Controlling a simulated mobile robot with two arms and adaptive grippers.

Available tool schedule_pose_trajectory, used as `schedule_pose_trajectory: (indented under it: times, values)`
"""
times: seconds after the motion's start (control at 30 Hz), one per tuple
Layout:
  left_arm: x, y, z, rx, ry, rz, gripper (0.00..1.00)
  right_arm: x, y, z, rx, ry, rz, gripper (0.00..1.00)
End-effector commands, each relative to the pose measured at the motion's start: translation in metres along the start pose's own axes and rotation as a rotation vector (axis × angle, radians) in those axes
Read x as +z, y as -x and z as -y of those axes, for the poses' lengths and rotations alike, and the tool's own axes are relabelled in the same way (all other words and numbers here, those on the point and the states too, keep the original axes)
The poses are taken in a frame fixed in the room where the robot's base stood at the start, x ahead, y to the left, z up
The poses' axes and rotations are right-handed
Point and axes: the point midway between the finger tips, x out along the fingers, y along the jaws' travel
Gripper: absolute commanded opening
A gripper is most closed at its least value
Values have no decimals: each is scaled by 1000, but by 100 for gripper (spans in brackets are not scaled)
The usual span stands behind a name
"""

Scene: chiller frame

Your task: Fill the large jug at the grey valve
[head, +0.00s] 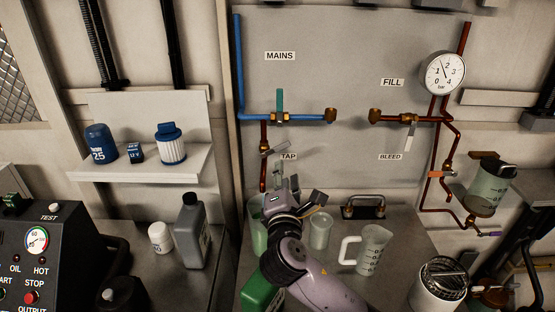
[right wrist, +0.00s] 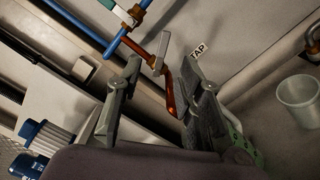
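The grey-levered valve (head: 272,148) sits on the copper pipe by the TAP label. Its grey lever (right wrist: 162,50) and copper spout (right wrist: 172,92) show in the right wrist view. A translucent jug with a handle (head: 371,252) stands on the bench to the right. A greenish translucent vessel (head: 257,228) stands behind my arm, partly hidden; I cannot tell which is larger. My left gripper is out of view.
A small clear beaker (head: 321,232) stands close right of my gripper. A green container (head: 258,291) is partly hidden by my arm. A grey bottle (head: 192,235) and white tub (head: 160,238) stand left.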

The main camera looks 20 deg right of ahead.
Motion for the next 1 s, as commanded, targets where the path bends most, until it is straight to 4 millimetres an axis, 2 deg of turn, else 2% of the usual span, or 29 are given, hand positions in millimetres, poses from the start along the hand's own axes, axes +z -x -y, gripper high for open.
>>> schedule_pose_trajectory:
  times: [0.03, 0.1, 0.27, 0.37, 0.63, 1.0]
  values:
    - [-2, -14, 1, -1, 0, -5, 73, -2, 10, 9, 3, 5, -7, 34]
    - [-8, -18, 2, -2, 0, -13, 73, 0, 20, 11, -5, 6, -15, 34]
    - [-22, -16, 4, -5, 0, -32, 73, 3, 20, 10, -14, 10, -20, 34]
    - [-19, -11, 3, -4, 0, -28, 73, 3, 6, 9, -14, 9, -19, 34]
    - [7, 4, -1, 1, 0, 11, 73, 3, -52, 9, -16, 10, -17, 34]
    - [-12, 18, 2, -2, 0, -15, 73, 1, -123, 11, -16, 8, -19, 34]
